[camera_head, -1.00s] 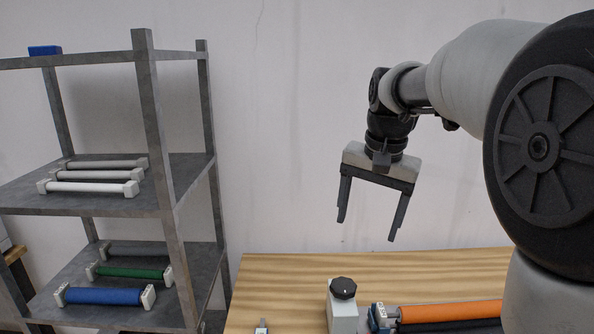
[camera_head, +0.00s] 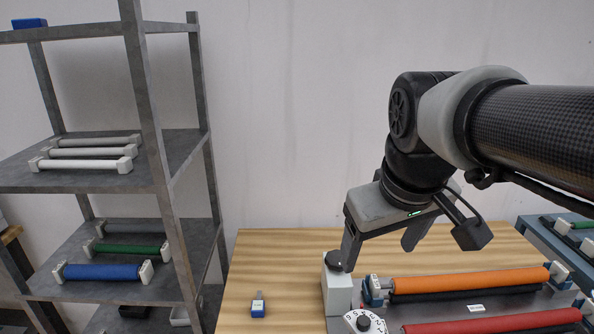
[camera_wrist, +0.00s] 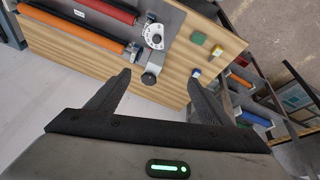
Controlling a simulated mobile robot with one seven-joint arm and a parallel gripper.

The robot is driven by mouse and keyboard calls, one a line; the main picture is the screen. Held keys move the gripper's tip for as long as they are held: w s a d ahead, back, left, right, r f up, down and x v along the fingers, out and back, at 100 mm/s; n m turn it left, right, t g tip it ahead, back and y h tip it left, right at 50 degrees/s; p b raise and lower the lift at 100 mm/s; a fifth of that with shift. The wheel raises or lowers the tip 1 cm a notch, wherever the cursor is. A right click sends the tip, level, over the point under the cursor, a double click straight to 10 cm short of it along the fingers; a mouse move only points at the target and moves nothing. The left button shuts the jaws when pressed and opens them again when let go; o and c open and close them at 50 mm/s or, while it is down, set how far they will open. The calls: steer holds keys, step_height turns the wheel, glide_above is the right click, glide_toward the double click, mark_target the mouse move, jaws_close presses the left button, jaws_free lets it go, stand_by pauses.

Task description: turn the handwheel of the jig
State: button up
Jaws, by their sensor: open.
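The jig carries an orange roller (camera_head: 470,283) and a red roller (camera_head: 495,322). At its left end a white block (camera_head: 338,290) has a round black knob (camera_head: 332,258) on top, which looks like the handwheel. A white numbered dial (camera_head: 362,324) with a black centre sits in front of it. My gripper (camera_head: 378,258) is open and empty above the jig's left end. In the head view one finger partly covers the knob. In the wrist view the knob (camera_wrist: 148,79) shows between the fingertips (camera_wrist: 160,74), nearer the left one; contact cannot be told.
A small blue-and-grey object (camera_head: 258,306) lies on the wooden table (camera_head: 290,255) left of the jig. A grey shelf (camera_head: 90,180) with several rollers stands at the left. A blue-grey unit (camera_head: 560,240) is at the right. The table behind the jig is clear.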

steer(key=w+r+n+g, duration=0.1)
steer(key=w+n, duration=0.2)
steer(key=w, duration=0.5)
steer(key=n+g, duration=0.4)
steer(key=n, duration=0.5)
glide_above(339, 257)
step_height(339, 257, down, 11)
step_height(339, 257, down, 17)
steer(key=shift+r+b, duration=0.15)
steer(key=shift+b, duration=0.35)
steer(key=c, duration=1)
steer(key=shift+c, duration=0.2)
steer(key=shift+m, duration=0.4)
